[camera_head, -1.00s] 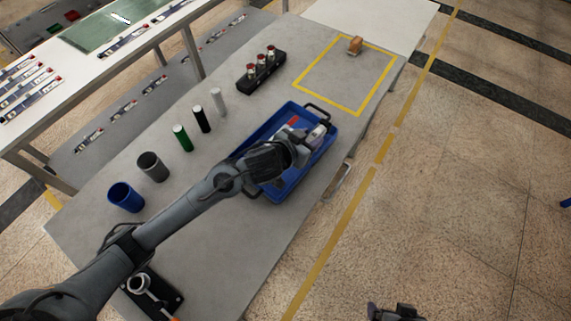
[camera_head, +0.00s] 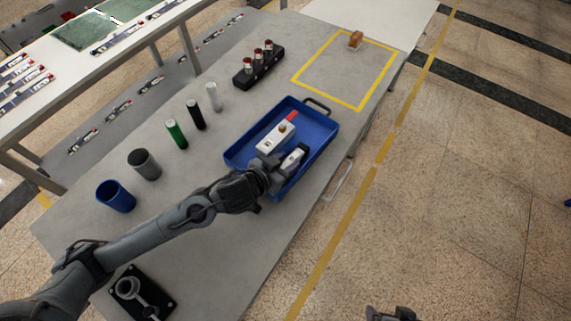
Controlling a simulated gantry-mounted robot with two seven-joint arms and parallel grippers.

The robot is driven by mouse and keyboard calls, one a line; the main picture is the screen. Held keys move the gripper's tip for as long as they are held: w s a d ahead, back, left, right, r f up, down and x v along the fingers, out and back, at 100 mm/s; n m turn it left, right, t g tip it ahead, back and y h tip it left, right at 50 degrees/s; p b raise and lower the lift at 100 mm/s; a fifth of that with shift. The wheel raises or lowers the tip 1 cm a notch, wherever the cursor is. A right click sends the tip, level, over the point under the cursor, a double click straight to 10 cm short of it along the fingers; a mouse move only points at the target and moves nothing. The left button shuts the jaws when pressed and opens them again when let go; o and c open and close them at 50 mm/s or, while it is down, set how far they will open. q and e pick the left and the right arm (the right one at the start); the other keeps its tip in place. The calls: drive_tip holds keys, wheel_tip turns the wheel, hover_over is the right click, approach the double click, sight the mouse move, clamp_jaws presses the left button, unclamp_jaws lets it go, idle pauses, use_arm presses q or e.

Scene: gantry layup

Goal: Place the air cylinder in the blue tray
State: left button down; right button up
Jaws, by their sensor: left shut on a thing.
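The blue tray (camera_head: 318,120) lies on the grey table with a handle at its far end. My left gripper (camera_head: 294,158) is over the near right part of the tray, shut on a small pale, silvery piece with a dark end, which I take to be the air cylinder (camera_head: 298,152). The fingers partly hide it, and I cannot tell whether it touches the tray floor. A white block with a brass-coloured knob (camera_head: 274,138) and a red piece lies in the tray beside the gripper. A dark part of my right gripper (camera_head: 394,313) shows at the bottom edge; its jaws are unclear.
Blue (camera_head: 116,197) and grey (camera_head: 145,165) cups and green (camera_head: 176,134), black (camera_head: 196,115) and silver (camera_head: 213,97) cylinders stand left of the tray. A black rack (camera_head: 258,68) stands beyond. A yellow-taped square (camera_head: 330,97) holds a small orange-brown object (camera_head: 355,40).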

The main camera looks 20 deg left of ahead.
use_arm(q)
drive_tip(key=shift+r, duration=0.1)
drive_tip(key=c, duration=0.9)
unclamp_jaws()
drive_tip(key=shift+f, duration=0.2)
drive_tip(key=shift+r, duration=0.25)
drive_tip(key=shift+s+a+r, duration=0.1)
drive_tip(key=shift+s+r, duration=0.05)
drive_tip(key=shift+s, duration=0.15)
drive_tip(key=p+v, duration=0.2)
drive_tip(key=v, duration=0.7)
drive_tip(key=shift+s+a+r+p, duration=0.1)
drive_tip(key=shift+s+a+p, duration=0.05)
drive_tip(key=shift+s+p, duration=0.25)
drive_tip(key=shift+s+a+r, duration=0.15)
drive_tip(key=shift+s+r, duration=0.2)
drive_tip(key=shift+s, duration=0.2)
